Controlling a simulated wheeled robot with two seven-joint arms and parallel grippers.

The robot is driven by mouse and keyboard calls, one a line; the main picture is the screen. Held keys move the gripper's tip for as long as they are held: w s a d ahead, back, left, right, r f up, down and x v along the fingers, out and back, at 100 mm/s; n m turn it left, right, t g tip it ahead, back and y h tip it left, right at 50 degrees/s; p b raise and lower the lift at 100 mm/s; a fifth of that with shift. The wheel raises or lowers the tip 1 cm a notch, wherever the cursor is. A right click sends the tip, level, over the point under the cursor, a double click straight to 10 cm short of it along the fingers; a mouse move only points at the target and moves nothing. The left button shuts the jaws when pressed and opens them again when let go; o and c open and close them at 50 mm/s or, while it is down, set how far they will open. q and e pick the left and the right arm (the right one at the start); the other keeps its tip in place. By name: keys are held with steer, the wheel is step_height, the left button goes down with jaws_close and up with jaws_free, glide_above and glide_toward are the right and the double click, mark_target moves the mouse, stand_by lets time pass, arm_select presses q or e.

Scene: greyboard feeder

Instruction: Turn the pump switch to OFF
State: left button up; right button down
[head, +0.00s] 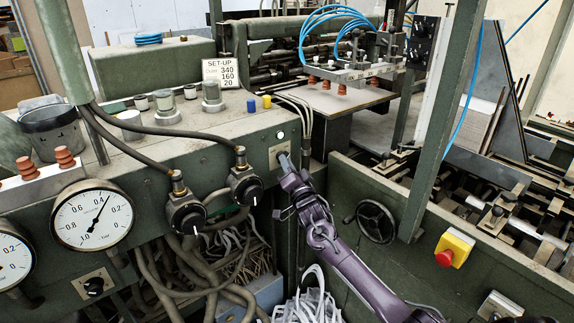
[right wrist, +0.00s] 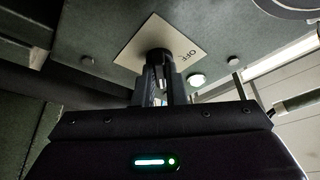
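The pump switch is a black knob on a pale plate (head: 274,156) on the front of the green machine, right of the two valves. In the right wrist view the knob (right wrist: 158,58) sits mid-plate, and "OFF" is printed on the plate (right wrist: 184,57) to its right. My right gripper (head: 286,166) reaches up to the switch from below right. In the wrist view its two fingers (right wrist: 160,82) are close together with the knob at their tips, apparently shut on it. The fingers hide part of the knob, so I cannot read its pointer. My left gripper is not in view.
Two black valve knobs (head: 187,214) (head: 246,187) with hoses stand left of the switch. A white button or lamp (head: 280,135) is just above it. A pressure gauge (head: 92,215) is at left, a handwheel (head: 375,221) and a red emergency button (head: 444,258) at right.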

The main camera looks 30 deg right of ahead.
arm_select(q)
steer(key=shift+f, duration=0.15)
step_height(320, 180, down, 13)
steer(key=b, duration=1.3)
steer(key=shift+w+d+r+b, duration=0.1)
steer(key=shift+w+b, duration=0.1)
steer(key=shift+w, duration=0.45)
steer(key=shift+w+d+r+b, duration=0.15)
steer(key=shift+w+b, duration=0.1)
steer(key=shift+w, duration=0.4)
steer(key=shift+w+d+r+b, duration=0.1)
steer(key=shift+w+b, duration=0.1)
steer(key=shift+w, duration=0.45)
arm_select(e)
steer(key=shift+d+n+g+y, duration=0.2)
steer(key=shift+n+y, duration=1.8)
steer(key=shift+n, duration=2.25)
steer(key=shift+d+n+g+y, duration=0.2)
steer(key=shift+n+y, duration=1.8)
steer(key=shift+n, duration=2.2)
steer(key=shift+d+n+g+y, duration=0.1)
steer(key=shift+d+n+y, duration=0.15)
steer(key=shift+n+y, duration=2.9)
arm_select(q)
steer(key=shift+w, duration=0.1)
arm_select(e)
steer(key=shift+n+h, duration=1.15)
steer(key=shift+n, duration=0.05)
steer(key=c, duration=1.5)
jaws_free()
